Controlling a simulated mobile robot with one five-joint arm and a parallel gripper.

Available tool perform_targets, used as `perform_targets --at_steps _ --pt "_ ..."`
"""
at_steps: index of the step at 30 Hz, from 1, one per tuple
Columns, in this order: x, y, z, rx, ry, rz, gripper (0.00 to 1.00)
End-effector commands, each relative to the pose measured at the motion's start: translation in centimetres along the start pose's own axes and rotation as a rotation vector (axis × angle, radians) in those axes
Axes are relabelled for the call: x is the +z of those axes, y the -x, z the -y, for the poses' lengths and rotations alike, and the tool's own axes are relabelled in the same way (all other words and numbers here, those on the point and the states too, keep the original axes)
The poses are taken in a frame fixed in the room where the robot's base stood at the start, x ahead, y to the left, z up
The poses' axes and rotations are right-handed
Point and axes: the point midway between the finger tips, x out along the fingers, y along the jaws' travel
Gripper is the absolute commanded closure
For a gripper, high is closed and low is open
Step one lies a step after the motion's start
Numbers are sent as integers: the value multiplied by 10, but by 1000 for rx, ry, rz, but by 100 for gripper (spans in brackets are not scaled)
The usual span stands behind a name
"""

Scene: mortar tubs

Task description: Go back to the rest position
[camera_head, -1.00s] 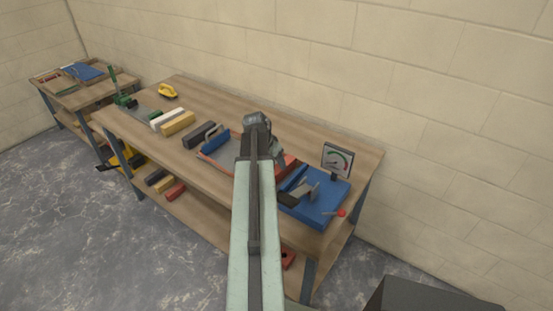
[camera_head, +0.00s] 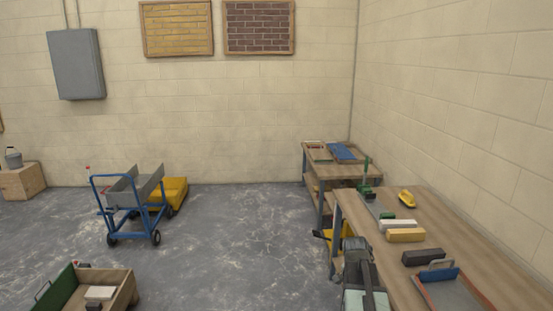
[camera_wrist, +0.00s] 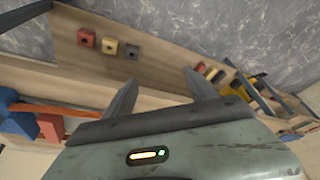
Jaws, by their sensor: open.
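My gripper (camera_wrist: 161,78) shows in the wrist view with its two fingers spread wide and nothing between them. It is open and empty, with the wooden workbench behind the fingers. In the head view, the dark end of my arm (camera_head: 356,250) is low in the picture, beside the left edge of the long workbench (camera_head: 445,215). The fingers cannot be made out there.
The bench carries a white block (camera_head: 398,225), a yellow block (camera_head: 406,235), a dark block (camera_head: 423,257) and a red-edged tray (camera_head: 450,292). A blue cart (camera_head: 128,208) and an open wooden box (camera_head: 118,288) stand left. The floor between is clear.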

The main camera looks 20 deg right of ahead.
Motion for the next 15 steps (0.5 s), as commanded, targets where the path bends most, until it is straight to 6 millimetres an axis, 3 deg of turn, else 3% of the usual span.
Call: perform_targets --at_steps 1,3,7,9,12,15 --pt "35 11 30 -23 83 16 35" --pt "82 25 67 -54 206 41 35" --pt "176 54 114 -103 453 95 35" --pt "224 69 128 -127 593 127 35" --pt "284 87 134 -155 794 178 35" --pt "317 97 115 -178 999 251 35"
